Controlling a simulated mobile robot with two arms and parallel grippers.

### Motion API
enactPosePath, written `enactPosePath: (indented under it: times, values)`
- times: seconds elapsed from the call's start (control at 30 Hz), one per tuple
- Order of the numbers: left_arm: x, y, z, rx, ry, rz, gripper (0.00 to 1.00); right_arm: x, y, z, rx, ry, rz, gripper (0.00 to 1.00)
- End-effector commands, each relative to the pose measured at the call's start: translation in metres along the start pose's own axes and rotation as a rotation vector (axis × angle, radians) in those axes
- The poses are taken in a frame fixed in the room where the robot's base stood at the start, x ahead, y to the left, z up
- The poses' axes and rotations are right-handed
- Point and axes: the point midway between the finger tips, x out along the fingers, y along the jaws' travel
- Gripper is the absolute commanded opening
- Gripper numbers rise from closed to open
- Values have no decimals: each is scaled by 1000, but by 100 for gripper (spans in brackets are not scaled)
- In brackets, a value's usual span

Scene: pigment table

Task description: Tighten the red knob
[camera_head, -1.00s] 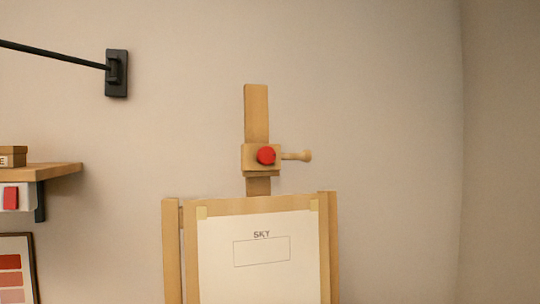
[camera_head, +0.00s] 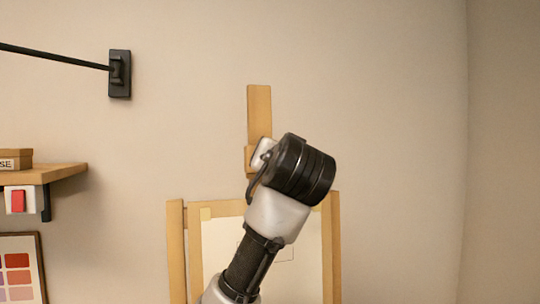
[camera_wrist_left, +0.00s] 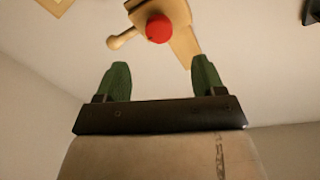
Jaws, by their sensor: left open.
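The red knob (camera_wrist_left: 159,29) shows in the left wrist view, on the wooden block (camera_wrist_left: 178,10) of the easel. It lies beyond the fingertips of my left gripper (camera_wrist_left: 161,72), roughly between them in the picture. The gripper's two green fingers are apart with nothing between them. A wooden peg (camera_wrist_left: 124,39) sticks out beside the knob. In the head view my left arm covers the knob and most of the block; the easel's upright post (camera_head: 259,112) rises above. My right gripper is in neither view.
The easel frame (camera_head: 177,245) holds a white sheet (camera_head: 213,250), partly hidden by my arm. A wooden shelf (camera_head: 60,172) and a black wall bracket (camera_head: 119,74) are at the left. The wall at the right is clear.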

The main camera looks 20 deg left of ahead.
Motion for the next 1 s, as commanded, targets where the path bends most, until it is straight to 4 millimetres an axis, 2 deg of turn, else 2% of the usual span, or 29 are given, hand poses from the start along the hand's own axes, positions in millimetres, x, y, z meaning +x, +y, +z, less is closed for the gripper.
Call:
enactPosePath:
  times: [0.03, 0.3, 0.5, 0.67, 0.93, 1.0]
  values:
    - [9, -2, -2, 3, -6, -1, 69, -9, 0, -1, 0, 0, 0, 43]
    - [61, -2, -4, 4, -7, 0, 69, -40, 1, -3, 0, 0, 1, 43]
    - [88, -1, -2, 3, -5, 2, 69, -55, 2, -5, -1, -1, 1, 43]
    - [98, 0, 1, 1, -4, 2, 69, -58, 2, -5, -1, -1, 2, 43]
    - [99, 1, 2, 0, -2, 2, 69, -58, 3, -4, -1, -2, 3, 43]
    - [98, 1, 2, 0, -2, 2, 58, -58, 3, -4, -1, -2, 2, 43]
